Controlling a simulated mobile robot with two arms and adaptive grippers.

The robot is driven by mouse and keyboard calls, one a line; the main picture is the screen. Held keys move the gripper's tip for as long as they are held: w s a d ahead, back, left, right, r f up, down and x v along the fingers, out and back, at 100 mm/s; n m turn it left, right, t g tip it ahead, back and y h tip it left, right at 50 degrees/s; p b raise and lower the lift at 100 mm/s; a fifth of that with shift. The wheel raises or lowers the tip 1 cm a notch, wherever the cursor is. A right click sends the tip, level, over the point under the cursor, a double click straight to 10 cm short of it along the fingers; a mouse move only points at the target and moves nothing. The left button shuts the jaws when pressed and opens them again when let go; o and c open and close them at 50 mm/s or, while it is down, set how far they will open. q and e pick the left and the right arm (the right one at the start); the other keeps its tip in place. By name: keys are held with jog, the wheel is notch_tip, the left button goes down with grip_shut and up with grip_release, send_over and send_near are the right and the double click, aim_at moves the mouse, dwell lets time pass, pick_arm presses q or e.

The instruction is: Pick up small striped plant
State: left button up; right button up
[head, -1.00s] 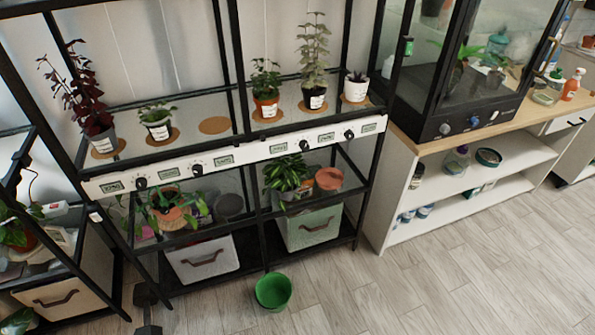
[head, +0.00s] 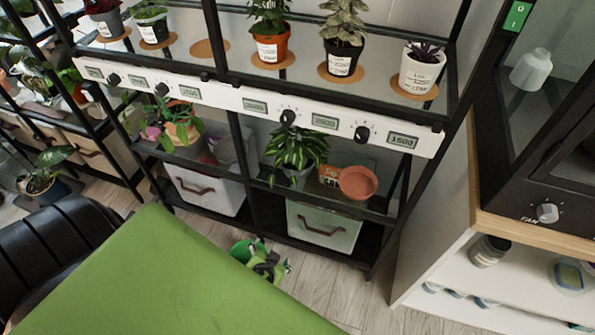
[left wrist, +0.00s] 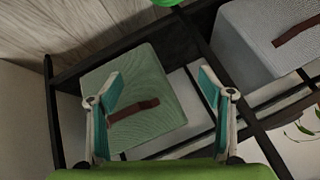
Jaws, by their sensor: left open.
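Two plants could fit the name. One is a small dark-purple, pale-streaked plant (head: 426,50) in a white labelled pot (head: 420,73), at the right end of the upper shelf on a cork disc. The other is a green plant with pale-striped leaves (head: 297,147) on the lower shelf, its pot partly hidden by leaves and shelf bar. My left gripper (head: 268,262) is low in front of the rack, below and apart from both. In the left wrist view my left gripper (left wrist: 158,90) has its fingers wide apart with nothing held. My right gripper is out of view.
A terracotta saucer (head: 357,182) is beside the lower striped plant. A green bin (head: 325,228) and a white bin (head: 208,191) stand beneath. Black posts and the control strip (head: 250,101) border the shelves.

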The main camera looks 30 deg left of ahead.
pick_arm(q)
jog(key=w+r+n+t+y+b, duration=0.2)
jog(key=w+r+t+b, duration=0.15)
jog(key=w+r, duration=0.4)
jog(key=n+t+y+b, duration=0.2)
jog(key=n+t+b, duration=0.2)
jog(key=t+b, duration=0.1)
send_near(298, 142)
jog(key=a+v, duration=0.1)
jog(key=v, duration=0.6)
jog(key=shift+y, duration=0.3)
jog(key=x, duration=0.8)
jog(key=shift+w+d, duration=0.1)
jog(key=shift+d, duration=0.15)
jog(key=shift+d+x, duration=0.15)
jog(key=shift+x, duration=1.3)
jog(key=shift+d+x, duration=0.2)
jog(key=shift+x, duration=1.25)
jog(key=shift+w+f, duration=0.15)
jog(key=shift+f, duration=0.05)
jog(key=c, duration=1.3)
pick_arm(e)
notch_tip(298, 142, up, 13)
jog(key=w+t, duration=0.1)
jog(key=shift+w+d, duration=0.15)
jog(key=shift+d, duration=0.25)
